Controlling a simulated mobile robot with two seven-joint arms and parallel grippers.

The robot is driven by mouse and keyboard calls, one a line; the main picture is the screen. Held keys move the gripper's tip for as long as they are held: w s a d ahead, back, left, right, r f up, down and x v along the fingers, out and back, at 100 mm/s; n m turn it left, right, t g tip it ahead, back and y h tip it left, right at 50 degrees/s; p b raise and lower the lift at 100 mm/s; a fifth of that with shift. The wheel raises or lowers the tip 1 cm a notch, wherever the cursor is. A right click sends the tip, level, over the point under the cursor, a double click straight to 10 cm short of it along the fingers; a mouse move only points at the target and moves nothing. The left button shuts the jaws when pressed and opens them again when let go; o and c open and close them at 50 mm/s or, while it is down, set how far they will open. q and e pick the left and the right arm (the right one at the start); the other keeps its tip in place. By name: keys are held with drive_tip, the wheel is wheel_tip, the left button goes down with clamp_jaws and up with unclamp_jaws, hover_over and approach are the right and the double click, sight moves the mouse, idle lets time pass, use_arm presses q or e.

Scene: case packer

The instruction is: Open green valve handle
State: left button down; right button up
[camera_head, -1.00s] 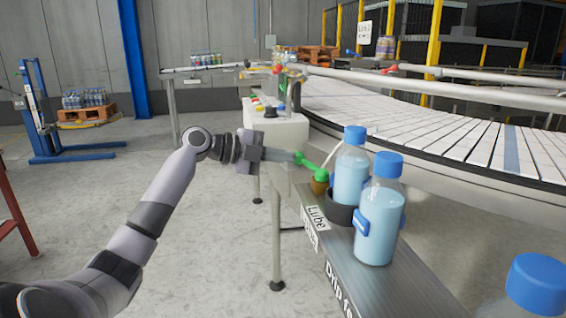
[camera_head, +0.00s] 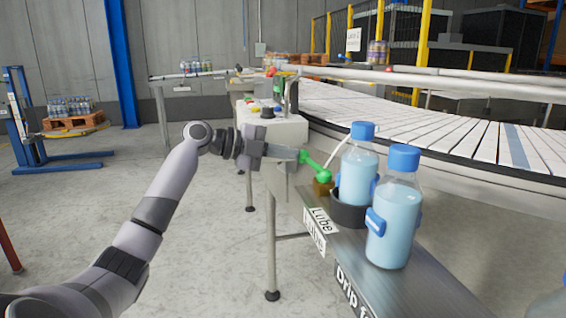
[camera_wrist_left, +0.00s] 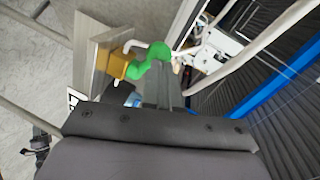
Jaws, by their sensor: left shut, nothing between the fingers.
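The green valve handle (camera_head: 318,170) sits on a brass valve body (camera_head: 323,188) at the far end of the metal shelf, beside the bottles. In the left wrist view the green handle (camera_wrist_left: 150,60) curves out from the brass body (camera_wrist_left: 117,63). My left gripper (camera_head: 299,155) is shut and empty, its fingertips at the far end of the handle. I cannot tell whether they touch it. In the left wrist view the dark gripper housing fills the bottom and the fingertips are hidden. My right gripper is not in view.
A blue-capped bottle (camera_head: 358,172) stands in a black ring holder (camera_head: 349,211), with another bottle (camera_head: 394,220) in front of it. The metal shelf (camera_head: 385,285) carries "Lube" and "Drip" labels. The conveyor (camera_head: 430,125) runs behind. Open floor lies left.

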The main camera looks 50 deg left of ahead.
use_arm(q)
drive_tip(key=shift+w+a+b, duration=0.25)
drive_tip(key=shift+w+b, duration=0.05)
drive_tip(key=shift+w, duration=0.75)
drive_tip(key=shift+w+a+b, duration=0.2)
drive_tip(key=shift+w+b, duration=0.05)
drive_tip(key=shift+w, duration=0.85)
